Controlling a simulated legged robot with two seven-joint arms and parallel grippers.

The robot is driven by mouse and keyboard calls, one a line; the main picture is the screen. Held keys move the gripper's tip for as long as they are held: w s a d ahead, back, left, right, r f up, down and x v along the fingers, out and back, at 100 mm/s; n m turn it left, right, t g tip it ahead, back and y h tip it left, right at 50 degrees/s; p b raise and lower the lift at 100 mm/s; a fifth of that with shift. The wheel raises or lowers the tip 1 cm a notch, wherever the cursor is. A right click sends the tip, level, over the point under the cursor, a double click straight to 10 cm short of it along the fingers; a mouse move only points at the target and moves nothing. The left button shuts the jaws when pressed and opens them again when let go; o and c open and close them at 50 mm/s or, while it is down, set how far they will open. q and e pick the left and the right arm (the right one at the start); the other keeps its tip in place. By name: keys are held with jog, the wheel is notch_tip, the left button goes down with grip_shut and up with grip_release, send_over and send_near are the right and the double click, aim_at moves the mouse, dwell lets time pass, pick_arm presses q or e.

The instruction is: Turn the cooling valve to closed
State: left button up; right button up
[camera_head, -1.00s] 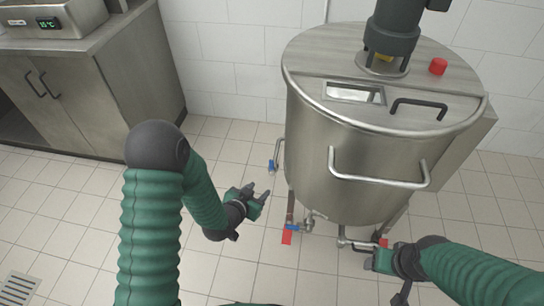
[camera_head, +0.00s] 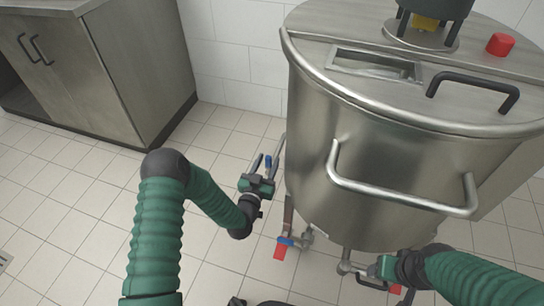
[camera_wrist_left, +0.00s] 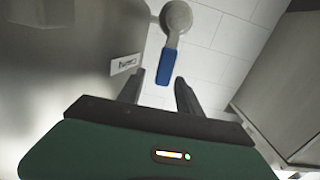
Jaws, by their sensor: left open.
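A valve with a blue lever handle (camera_head: 268,161) sits on a pipe at the left side of the steel tank (camera_head: 375,150). In the left wrist view, the blue handle (camera_wrist_left: 166,66) hangs from a round grey fitting (camera_wrist_left: 176,16). My left gripper (camera_head: 267,164) is open, its fingers pointing at this handle. In the wrist view the handle's lower end lies between the two fingertips (camera_wrist_left: 158,88); I cannot tell whether they touch it. My right gripper (camera_head: 372,277) is low at the tank's front, by the bottom pipe; its fingers are too hidden to read.
Another small blue handle (camera_head: 286,241) and a red tag (camera_head: 280,252) are at the tank's lower left. A steel cabinet (camera_head: 95,70) stands at the left. Tiled floor (camera_head: 100,200) between cabinet and tank is free. A long handrail (camera_head: 400,195) juts from the tank.

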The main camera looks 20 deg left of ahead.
pick_arm(q)
jog(key=w+b, duration=0.1)
jog(key=w, duration=0.4)
jog(key=shift+a, duration=0.15)
jog(key=shift+c, duration=1.3)
jog(key=shift+f, duration=0.1)
grip_shut()
